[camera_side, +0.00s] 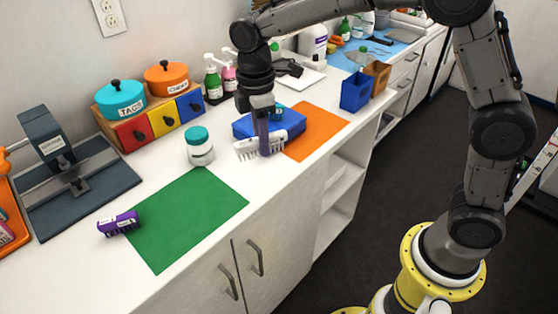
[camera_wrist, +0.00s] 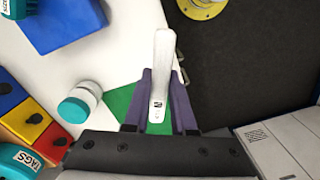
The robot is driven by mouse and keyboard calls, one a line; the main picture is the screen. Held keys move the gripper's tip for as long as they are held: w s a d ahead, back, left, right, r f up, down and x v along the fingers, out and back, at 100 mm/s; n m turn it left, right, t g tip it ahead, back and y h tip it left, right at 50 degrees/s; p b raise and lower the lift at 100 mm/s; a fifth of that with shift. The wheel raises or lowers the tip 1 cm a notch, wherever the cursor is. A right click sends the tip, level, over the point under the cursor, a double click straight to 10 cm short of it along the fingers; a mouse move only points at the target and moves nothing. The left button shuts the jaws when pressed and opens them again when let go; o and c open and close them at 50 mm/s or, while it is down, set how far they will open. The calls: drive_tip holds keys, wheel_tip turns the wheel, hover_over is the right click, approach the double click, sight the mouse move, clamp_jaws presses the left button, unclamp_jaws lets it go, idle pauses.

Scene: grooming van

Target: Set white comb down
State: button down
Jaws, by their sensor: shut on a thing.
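My gripper (camera_side: 265,147) is shut on the white comb (camera_side: 246,150), with a finger in front of the comb's middle in the side view. The comb is level there, teeth pointing down, in front of a blue case (camera_side: 290,121) and by the left edge of the orange mat (camera_side: 322,128). Whether its teeth touch the counter I cannot tell. In the wrist view the comb (camera_wrist: 162,62) stands out between the purple fingers of my gripper (camera_wrist: 160,105). The green mat (camera_side: 187,216) lies on the counter nearer the front, bare on top.
A jar with a teal lid (camera_side: 200,147) stands left of my gripper. A purple brush-like item (camera_side: 118,223) lies at the green mat's left edge. A drawer box (camera_side: 155,117) with two pots stands behind. The white counter (camera_side: 158,180) has clear patches; its front edge is close.

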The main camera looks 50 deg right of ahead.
drive_tip(key=w+d+f+m, duration=0.1)
drive_tip(key=w+d+m, duration=0.1)
drive_tip(key=d+m, duration=0.3)
drive_tip(key=w+d+f+m, duration=0.2)
drive_tip(key=d+m, duration=0.4)
drive_tip(key=m, duration=0.5)
drive_tip(key=shift+w+d+m, duration=0.15)
drive_tip(key=shift+w+m, duration=0.15)
drive_tip(key=shift+w, duration=0.2)
